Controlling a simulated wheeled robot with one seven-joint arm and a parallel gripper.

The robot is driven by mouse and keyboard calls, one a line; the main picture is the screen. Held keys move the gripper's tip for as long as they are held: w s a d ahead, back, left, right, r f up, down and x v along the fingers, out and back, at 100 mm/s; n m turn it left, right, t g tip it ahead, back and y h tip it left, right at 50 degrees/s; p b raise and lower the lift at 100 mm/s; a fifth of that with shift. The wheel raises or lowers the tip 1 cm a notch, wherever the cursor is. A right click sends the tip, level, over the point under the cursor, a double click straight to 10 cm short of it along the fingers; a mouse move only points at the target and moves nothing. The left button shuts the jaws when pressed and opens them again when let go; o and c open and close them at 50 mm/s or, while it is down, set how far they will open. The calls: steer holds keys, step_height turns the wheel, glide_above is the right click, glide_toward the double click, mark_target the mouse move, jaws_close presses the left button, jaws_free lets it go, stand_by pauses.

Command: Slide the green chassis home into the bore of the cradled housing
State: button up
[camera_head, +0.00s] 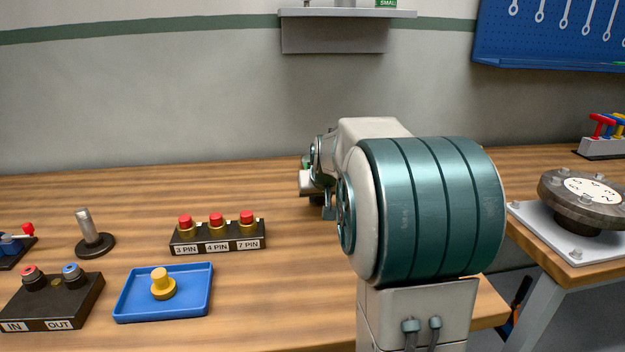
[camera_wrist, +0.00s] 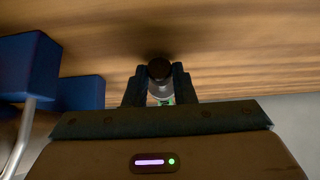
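My gripper (camera_wrist: 159,84) shows in the wrist view with its two dark fingers on either side of a small cylindrical piece. That piece has a dark round end (camera_wrist: 159,69), a silvery body and a little green near the palm; it looks like the green chassis, and the fingers appear closed on it. In the head view my arm covers most of the gripper, and only a small green bit (camera_head: 305,163) shows at its left edge. I cannot make out the cradled housing or its bore in either view.
Blue blocks (camera_wrist: 28,66) with a silvery rod stand left in the wrist view. On the bench (camera_head: 230,285) are a blue tray (camera_head: 200,302) with a yellow knob, a three-button box (camera_head: 217,238), an IN/OUT box (camera_head: 66,303) and a post (camera_head: 88,232). A round flanged fixture (camera_head: 575,218) stands right.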

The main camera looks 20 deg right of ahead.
steer(key=shift+c, duration=1.1)
steer(key=shift+r+p, duration=1.85)
steer(key=shift+r, duration=0.75)
steer(key=shift+f, duration=0.1)
